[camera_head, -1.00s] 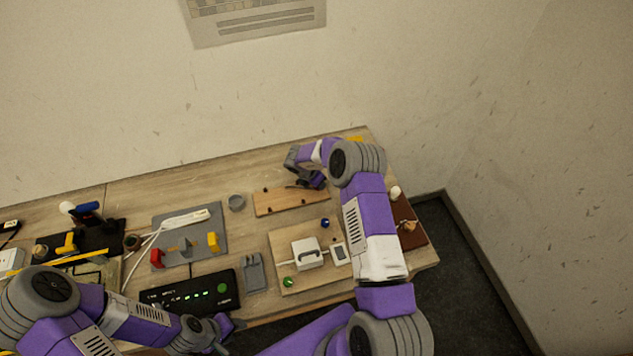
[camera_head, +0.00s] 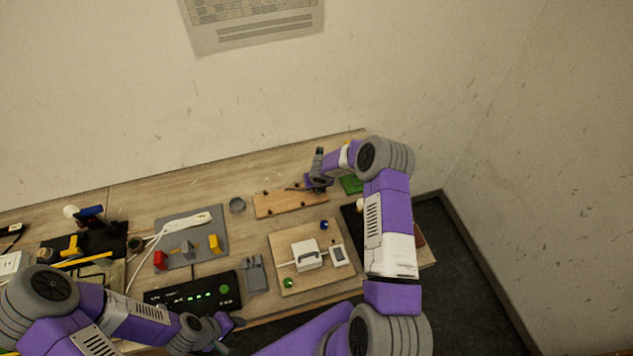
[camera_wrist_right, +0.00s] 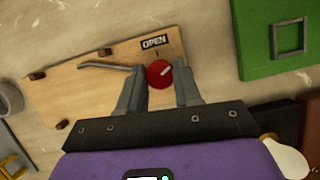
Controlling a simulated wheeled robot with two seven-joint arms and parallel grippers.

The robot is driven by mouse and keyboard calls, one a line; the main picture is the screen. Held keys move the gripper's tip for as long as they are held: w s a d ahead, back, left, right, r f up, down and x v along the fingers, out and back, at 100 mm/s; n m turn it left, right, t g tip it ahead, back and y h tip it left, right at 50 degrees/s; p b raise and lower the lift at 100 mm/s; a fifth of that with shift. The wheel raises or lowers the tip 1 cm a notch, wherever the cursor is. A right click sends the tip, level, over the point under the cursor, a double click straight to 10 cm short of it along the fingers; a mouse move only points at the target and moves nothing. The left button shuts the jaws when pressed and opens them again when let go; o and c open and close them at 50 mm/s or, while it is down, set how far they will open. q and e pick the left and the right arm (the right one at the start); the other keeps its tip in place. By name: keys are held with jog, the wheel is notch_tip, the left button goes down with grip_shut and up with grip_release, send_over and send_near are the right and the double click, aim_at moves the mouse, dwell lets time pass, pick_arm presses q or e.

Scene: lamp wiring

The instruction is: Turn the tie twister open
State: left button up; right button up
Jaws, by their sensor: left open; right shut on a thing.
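The tie twister is a red round knob (camera_wrist_right: 159,74) with a pale pointer mark, on a wooden board (camera_wrist_right: 75,88) beside a label reading OPEN (camera_wrist_right: 154,42). The mark points up and to the right, to the right of the label. My right gripper (camera_wrist_right: 160,85) has its two grey fingers on either side of the knob and is shut on it. In the head view my right gripper (camera_head: 317,183) is at the right end of the wooden board (camera_head: 285,204), and the knob is hidden there. My left gripper (camera_head: 228,327) is open and empty near the table's front edge.
A green board with a square frame (camera_wrist_right: 286,40) lies right of the wooden board. A bent grey rod (camera_wrist_right: 105,66) and dark pegs are on the wooden board. A grey cup (camera_head: 237,205) stands left of it. A board with a white box (camera_head: 306,255) lies in front.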

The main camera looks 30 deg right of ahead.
jog(key=n+y, duration=0.1)
jog(key=n, duration=0.1)
jog(key=shift+d+n+p, duration=0.15)
jog(key=shift+n+p, duration=0.15)
jog(key=shift+p, duration=0.1)
jog(key=n+y, duration=0.1)
jog(key=n, duration=0.2)
jog(key=shift+f+n, duration=0.1)
jog(key=shift+n, duration=0.2)
jog(key=n+y+b, duration=0.1)
jog(key=n, duration=0.1)
jog(key=shift+d+n, duration=0.1)
jog(key=shift+n, duration=0.2)
jog(key=shift+n+g+y+b, duration=0.6)
jog(key=shift+n+b, duration=0.45)
jog(key=shift+n, duration=0.65)
jog(key=o, duration=1)
jog(key=shift+o, duration=0.2)
jog(key=shift+r, duration=0.2)
